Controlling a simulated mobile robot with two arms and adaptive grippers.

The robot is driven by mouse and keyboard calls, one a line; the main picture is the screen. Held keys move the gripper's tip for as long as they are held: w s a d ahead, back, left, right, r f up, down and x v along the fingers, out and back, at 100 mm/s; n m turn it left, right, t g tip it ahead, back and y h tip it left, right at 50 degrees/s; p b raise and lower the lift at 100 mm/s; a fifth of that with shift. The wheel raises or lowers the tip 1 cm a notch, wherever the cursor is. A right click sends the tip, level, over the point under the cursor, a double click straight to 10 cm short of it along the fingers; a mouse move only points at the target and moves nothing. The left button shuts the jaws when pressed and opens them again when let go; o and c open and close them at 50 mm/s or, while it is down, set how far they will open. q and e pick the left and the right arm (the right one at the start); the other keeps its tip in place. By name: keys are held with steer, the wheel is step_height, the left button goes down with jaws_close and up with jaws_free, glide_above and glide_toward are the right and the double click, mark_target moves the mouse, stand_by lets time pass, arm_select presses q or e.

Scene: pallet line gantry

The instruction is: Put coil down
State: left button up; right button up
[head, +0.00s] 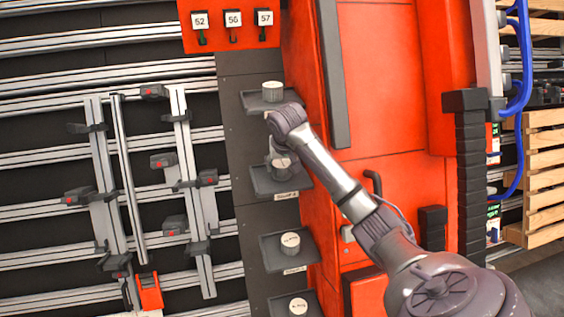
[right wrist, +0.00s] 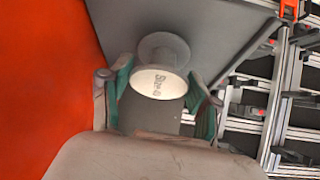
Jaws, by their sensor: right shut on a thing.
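My right gripper (head: 281,153) reaches in front of the column of small grey shelves and points down. It is shut on a coil (head: 285,164), a pale spool with a printed round face, at the second shelf from the top (head: 276,187). In the right wrist view the coil (right wrist: 160,83) sits between the green-padded fingers, its lettered face towards the camera. I cannot tell whether the coil touches the shelf. My left gripper is not in view.
Other coils stand on the top shelf (head: 272,91), the third shelf (head: 290,240) and the lowest shelf (head: 298,306). An orange cabinet (head: 380,110) stands close on the right. Metal rails with clamps (head: 185,150) fill the left. Wooden pallets (head: 545,170) are at far right.

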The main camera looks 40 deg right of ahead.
mark_target(282, 164)
steer(key=shift+d+f, duration=0.1)
steer(key=shift+f, duration=0.15)
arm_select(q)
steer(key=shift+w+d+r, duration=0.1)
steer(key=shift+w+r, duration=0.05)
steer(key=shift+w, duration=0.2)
arm_select(e)
steer(key=o, duration=1.4)
steer(key=shift+f, duration=0.1)
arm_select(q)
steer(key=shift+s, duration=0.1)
arm_select(e)
steer(key=shift+o, duration=0.2)
steer(key=b+v, duration=0.3)
steer(key=v, duration=0.3)
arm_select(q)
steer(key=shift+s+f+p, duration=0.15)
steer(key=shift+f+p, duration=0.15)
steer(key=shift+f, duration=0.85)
arm_select(e)
steer(key=v, duration=0.6)
